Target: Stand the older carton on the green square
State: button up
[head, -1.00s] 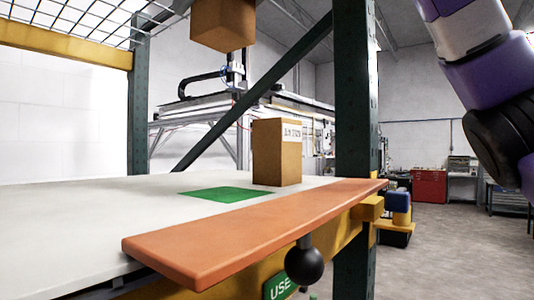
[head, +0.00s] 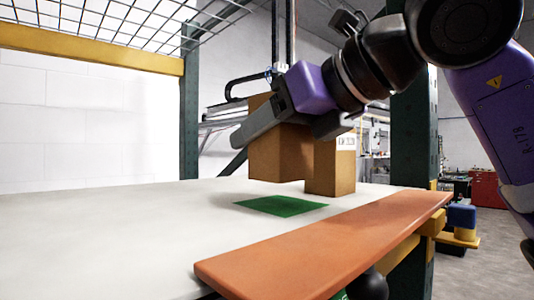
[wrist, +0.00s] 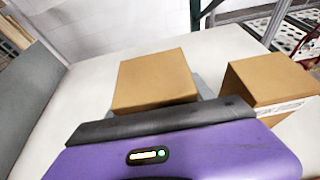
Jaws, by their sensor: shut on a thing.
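My gripper (head: 265,122) is shut on a plain brown carton (head: 278,153), with a dark finger across its upper part. The green square shows bare.
The pale table (head: 120,235) is clear on the left. An orange board (head: 330,245) runs along its near edge. A dark green post (head: 414,140) rises behind the arm at right, and a wire mesh (head: 130,25) hangs overhead.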

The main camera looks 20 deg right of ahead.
aim_at(266, 158)
jog(key=shift+f, duration=1.55)
jog(key=shift+f, duration=0.15)
jog(key=o, duration=1.7)
jog(key=shift+o, duration=0.2)
jog(key=b+v, duration=0.2)
jog(key=v, duration=0.4)
jog(key=b+v, duration=0.1)
jog(key=v, duration=0.5)
jog(key=shift+r+b, duration=0.25)
jog(key=shift+b, duration=0.1)
